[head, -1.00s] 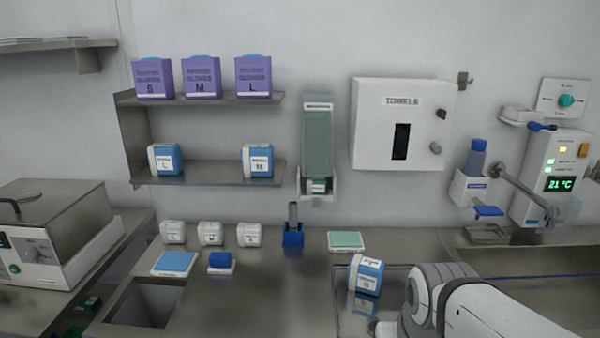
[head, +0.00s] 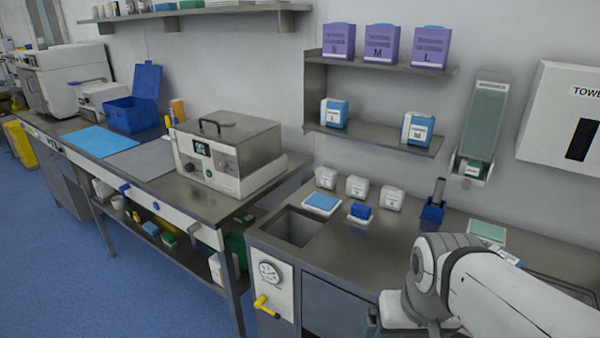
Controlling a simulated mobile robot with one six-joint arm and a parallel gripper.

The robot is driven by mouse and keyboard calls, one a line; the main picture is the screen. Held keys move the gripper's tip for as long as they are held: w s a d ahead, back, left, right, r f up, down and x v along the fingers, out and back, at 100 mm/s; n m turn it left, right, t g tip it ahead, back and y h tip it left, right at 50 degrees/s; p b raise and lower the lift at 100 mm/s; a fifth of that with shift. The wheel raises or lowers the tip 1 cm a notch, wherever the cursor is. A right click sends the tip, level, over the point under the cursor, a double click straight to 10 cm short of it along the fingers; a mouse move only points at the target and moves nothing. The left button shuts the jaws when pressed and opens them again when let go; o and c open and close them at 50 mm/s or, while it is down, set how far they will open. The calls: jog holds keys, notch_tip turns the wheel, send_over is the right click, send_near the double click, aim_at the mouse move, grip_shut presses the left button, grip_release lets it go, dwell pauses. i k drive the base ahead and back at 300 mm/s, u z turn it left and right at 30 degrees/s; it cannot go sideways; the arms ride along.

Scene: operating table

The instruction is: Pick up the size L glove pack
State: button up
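A blue-and-white pack marked L (head: 334,113) stands upright at the left of the lower wall shelf. A similar pack marked M (head: 418,129) stands at the right of that shelf. A purple box marked L (head: 430,47) is at the right end of the upper shelf, beside purple boxes marked M (head: 381,43) and S (head: 338,42). My arm shows at the lower right, in front of the counter and apart from the shelves. My gripper itself cannot be made out, and nothing held is visible.
Three small white packs (head: 357,187), a blue pad (head: 321,203), a blue block (head: 361,210) and a blue holder (head: 432,211) stand on the counter near a sink opening (head: 296,228). A steel device (head: 228,150) sits on the left bench. Blue floor is open at the lower left.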

aim_at(326, 178)
jog(key=u, duration=0.2)
jog(key=k, duration=0.85)
jog(key=u, duration=3.35)
jog(key=i, duration=0.1)
jog(key=z, duration=2.65)
jog(key=i, duration=1.3)
jog(key=z, duration=0.6)
jog(key=i, duration=0.8)
jog(key=z, duration=0.6)
